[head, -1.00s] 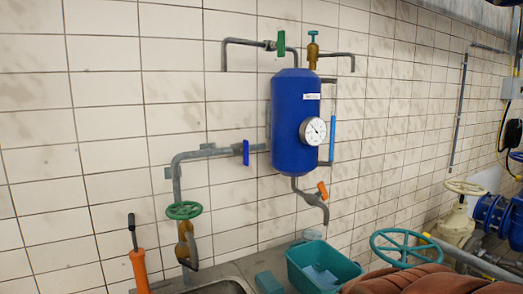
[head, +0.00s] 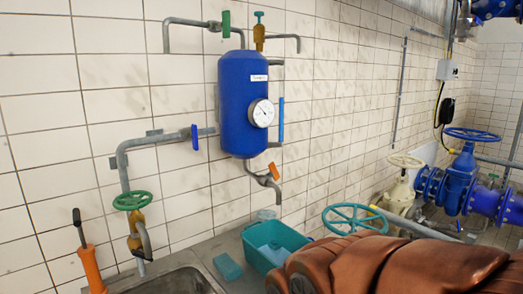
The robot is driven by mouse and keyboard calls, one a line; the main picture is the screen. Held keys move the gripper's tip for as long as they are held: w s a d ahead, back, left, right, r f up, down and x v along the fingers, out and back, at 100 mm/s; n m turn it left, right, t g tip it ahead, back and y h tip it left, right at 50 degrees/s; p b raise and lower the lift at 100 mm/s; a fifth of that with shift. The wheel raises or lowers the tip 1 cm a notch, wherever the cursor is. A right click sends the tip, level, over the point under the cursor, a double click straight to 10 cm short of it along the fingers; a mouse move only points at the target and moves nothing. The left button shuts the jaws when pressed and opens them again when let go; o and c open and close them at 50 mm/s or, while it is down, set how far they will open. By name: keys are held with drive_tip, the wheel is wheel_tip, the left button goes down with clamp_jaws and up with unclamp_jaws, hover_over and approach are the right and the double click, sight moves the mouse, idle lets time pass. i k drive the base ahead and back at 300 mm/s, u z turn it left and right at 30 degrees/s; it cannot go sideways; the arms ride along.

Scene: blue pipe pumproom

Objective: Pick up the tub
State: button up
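The teal tub (head: 292,240) is an open, rectangular container standing upright on the grey counter (head: 222,245) in the lower middle of the head view. It has a paler blue item (head: 271,252) inside, whose kind I cannot tell. The tub's front right part is hidden at the lower right. My gripper is not recognisable in the head view, so its opening and its place relative to the tub do not show.
A teal block (head: 228,267) lies left of the tub, beside a metal sink (head: 170,283). A blue tank (head: 240,110) with a gauge and an orange-handled tap (head: 270,180) hangs above. A teal handwheel (head: 356,218) stands right of the tub.

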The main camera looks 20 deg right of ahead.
sight(267, 245)
drive_tip(key=k, duration=0.5)
drive_tip(key=z, duration=0.25)
drive_tip(key=i, duration=0.4)
drive_tip(key=z, duration=0.35)
drive_tip(key=k, duration=0.5)
drive_tip(key=z, duration=1.15)
drive_tip(key=i, duration=0.85)
drive_tip(key=u, duration=2.35)
